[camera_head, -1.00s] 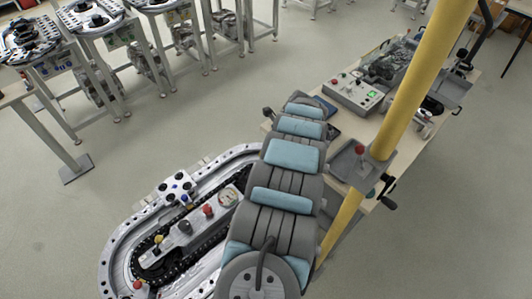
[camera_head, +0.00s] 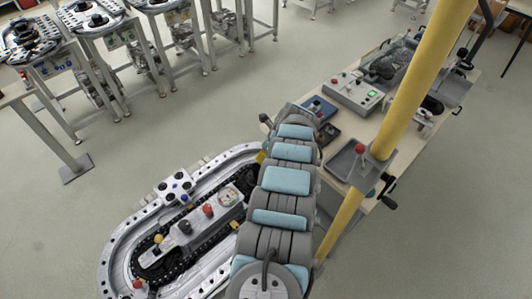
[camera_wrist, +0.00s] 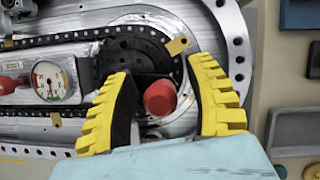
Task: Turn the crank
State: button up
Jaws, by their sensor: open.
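In the wrist view, a red round knob (camera_wrist: 160,97) stands at the edge of a black wheel (camera_wrist: 135,55) at the end of the ring track. It looks like the crank's handle. My gripper (camera_wrist: 172,90) is open, with its two yellow fingers on either side of the knob. Gaps show between the knob and both fingers; I cannot tell the height of the fingertips over it. In the head view my arm hides this end of the track and most of the gripper.
The grey oval track (camera_head: 115,240) carries a chain, a gauge (camera_wrist: 50,80) and coloured knobs. A wooden table (camera_head: 355,130) with a control box (camera_head: 355,93) and a grey tray (camera_head: 345,165) is at right. A yellow post (camera_head: 425,70) rises in front of it.

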grip_shut()
jog(key=shift+s+d+m+b, duration=0.1)
jog(key=shift+m+b, duration=0.2)
dwell(0.8)
grip_release()
jog(key=shift+r, duration=0.1)
jog(key=v, duration=0.7)
dwell(0.5)
jog(key=shift+s+d+r, duration=0.1)
jog(key=shift+s, duration=0.05)
